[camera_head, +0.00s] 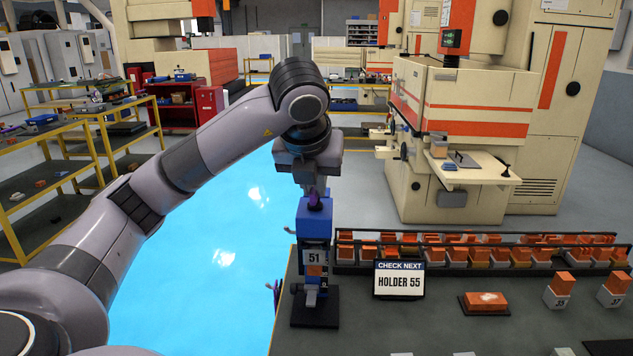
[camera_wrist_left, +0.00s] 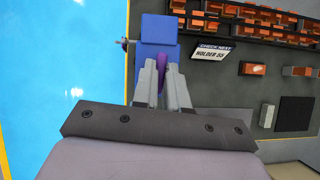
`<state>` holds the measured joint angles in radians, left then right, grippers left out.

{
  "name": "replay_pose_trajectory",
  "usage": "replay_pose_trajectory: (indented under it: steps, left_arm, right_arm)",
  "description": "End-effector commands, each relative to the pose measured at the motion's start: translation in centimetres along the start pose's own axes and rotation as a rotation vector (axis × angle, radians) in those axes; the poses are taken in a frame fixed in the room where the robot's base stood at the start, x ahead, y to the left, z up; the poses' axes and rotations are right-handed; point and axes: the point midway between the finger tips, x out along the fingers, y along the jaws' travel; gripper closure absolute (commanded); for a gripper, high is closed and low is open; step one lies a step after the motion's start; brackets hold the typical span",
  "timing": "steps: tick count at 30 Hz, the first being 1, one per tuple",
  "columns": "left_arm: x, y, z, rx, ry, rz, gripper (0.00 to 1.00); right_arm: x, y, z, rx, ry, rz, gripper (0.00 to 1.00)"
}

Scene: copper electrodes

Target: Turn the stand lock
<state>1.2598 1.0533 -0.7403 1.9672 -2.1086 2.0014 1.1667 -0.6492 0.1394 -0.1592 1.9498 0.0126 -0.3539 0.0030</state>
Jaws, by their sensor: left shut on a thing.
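The stand (camera_head: 316,255) is a blue and dark upright device on a black base plate, bearing a white label "51". A purple piece (camera_head: 314,199) sits at its blue top; it looks like the lock. My left gripper (camera_head: 315,186) points down at the stand's top. In the left wrist view, its two grey fingers (camera_wrist_left: 162,78) close on either side of the purple piece (camera_wrist_left: 162,60), against the blue top (camera_wrist_left: 158,30). The fingers hide part of this piece, so its angle is hard to tell. My right gripper is not in view.
The sign "CHECK NEXT HOLDER 55" (camera_head: 399,280) stands right of the stand. Behind it is a long rack (camera_head: 345,268) of orange-topped electrodes. An orange block (camera_head: 486,302) and holders 35 (camera_head: 559,292) and 37 (camera_head: 612,290) stand farther right.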

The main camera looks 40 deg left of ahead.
Motion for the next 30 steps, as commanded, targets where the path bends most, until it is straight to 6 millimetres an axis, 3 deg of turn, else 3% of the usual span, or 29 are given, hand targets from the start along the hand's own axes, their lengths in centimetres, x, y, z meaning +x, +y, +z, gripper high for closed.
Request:
replay_pose_trajectory:
  steps: [1, 3, 14, 30]
  left_arm:
    - [0.0, 0.0, 0.0, -0.014, 0.001, 0.008, 0.81]
    - [0.1, 0.0, 0.0, -0.011, 0.002, 0.006, 0.61]
    - [-0.3, 0.0, 0.3, -0.009, 0.002, 0.003, 0.61]
    - [-4.8, 0.0, 3.0, -0.009, 0.001, 0.001, 0.61]
  right_arm:
    - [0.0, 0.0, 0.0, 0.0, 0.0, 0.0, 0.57]
    - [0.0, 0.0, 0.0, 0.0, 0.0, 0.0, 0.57]
    - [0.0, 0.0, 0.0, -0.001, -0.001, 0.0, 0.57]
    - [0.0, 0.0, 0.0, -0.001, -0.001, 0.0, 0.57]
